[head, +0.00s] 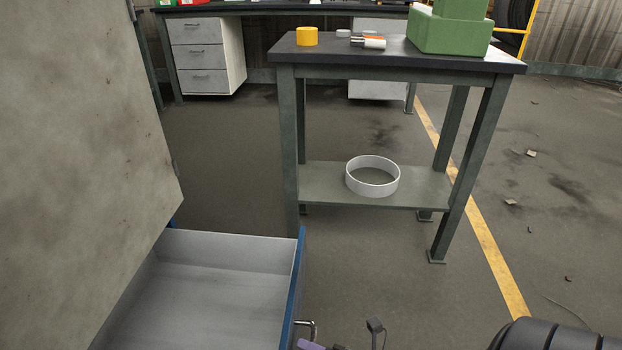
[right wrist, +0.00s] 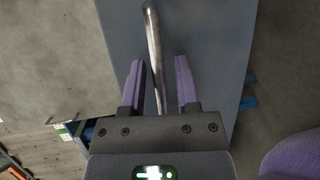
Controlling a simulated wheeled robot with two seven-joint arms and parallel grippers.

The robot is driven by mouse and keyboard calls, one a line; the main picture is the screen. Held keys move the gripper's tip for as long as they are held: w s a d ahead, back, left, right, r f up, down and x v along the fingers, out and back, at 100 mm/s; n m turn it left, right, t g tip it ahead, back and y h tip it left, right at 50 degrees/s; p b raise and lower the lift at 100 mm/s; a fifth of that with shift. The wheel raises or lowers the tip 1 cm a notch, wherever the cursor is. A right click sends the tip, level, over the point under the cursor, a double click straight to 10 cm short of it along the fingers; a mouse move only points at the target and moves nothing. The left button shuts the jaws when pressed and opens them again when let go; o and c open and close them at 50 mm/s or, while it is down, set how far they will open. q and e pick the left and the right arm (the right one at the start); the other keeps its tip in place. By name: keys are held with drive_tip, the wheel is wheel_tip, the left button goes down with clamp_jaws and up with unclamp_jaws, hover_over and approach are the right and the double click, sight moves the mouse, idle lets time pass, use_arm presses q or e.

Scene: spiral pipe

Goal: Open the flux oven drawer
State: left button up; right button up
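The drawer (head: 210,290) is pulled out at the lower left of the head view, its grey interior empty where it shows. It has a blue front (head: 294,285) and a metal bar handle (head: 308,323). A large stained grey panel (head: 80,150) stands beside and above it, hiding part of the drawer. In the right wrist view, the handle (right wrist: 152,40) runs between the two purple fingers of my right gripper (right wrist: 159,85). The fingers are apart, with visible gaps to the bar. My left gripper is not in view.
A dark-topped table (head: 400,65) stands ahead, carrying a yellow cylinder (head: 307,36) and green boxes (head: 450,35). A white ring (head: 372,178) lies on its lower shelf. A white drawer cabinet (head: 205,55) is at the back. The floor between drawer and table is clear.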

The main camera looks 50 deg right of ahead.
drive_tip(key=shift+o, duration=0.4)
drive_tip(key=shift+s, duration=0.1)
use_arm(q)
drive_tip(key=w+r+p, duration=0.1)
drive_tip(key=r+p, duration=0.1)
drive_tip(key=p, duration=0.1)
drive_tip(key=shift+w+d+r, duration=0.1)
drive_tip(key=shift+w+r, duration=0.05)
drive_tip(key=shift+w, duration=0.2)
use_arm(e)
drive_tip(key=v, duration=0.9)
drive_tip(key=shift+s, duration=0.4)
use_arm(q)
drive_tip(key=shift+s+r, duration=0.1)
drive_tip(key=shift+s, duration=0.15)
use_arm(e)
drive_tip(key=shift+d+r, duration=0.1)
